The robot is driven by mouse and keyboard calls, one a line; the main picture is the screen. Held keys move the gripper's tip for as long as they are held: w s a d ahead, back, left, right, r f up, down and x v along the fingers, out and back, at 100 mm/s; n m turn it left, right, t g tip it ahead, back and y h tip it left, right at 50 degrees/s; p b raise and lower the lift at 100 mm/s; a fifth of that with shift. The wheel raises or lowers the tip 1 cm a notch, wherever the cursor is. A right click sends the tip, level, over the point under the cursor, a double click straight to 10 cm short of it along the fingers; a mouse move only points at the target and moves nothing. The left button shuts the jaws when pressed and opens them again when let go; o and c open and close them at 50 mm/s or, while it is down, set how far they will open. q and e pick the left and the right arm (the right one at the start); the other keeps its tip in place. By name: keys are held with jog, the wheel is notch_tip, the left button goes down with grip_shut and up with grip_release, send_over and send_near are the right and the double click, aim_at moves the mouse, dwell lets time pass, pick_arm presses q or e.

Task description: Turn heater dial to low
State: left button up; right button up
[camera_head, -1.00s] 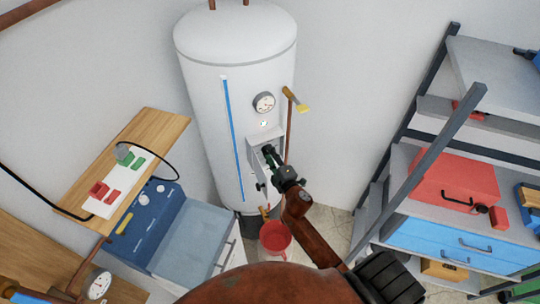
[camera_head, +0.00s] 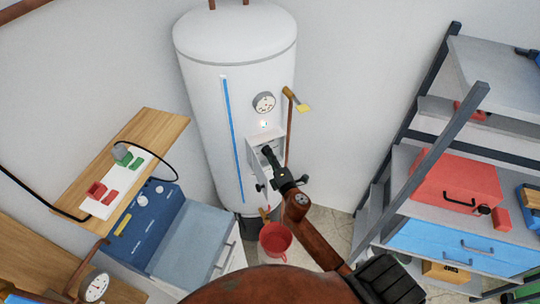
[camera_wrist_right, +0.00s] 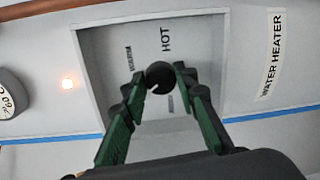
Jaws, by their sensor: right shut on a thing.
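The white water heater tank (camera_head: 215,110) stands against the wall in the head view. A recessed panel (camera_head: 256,141) is on its front, below a round gauge (camera_head: 264,103). My right gripper (camera_head: 267,152) reaches into this recess and hides the dial there. In the right wrist view the dark round dial (camera_wrist_right: 160,76) sits between the green fingertips of my right gripper (camera_wrist_right: 158,80), which are shut on it. My left gripper is not in view.
A small lamp (camera_wrist_right: 67,84) glows beside the recess. A red bucket (camera_head: 275,239) stands below my right arm. A shelf rack with a red toolbox (camera_head: 455,180) is at the right. A wooden shelf (camera_head: 160,130) with a power strip and a blue machine are at the left.

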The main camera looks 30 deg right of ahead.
jog(key=o, duration=1.2)
jog(key=shift+c, duration=0.2)
jog(key=s+a, duration=0.1)
jog(key=s, duration=1)
jog(key=shift+s+a+r, duration=0.35)
jog(key=shift+s+a, duration=0.05)
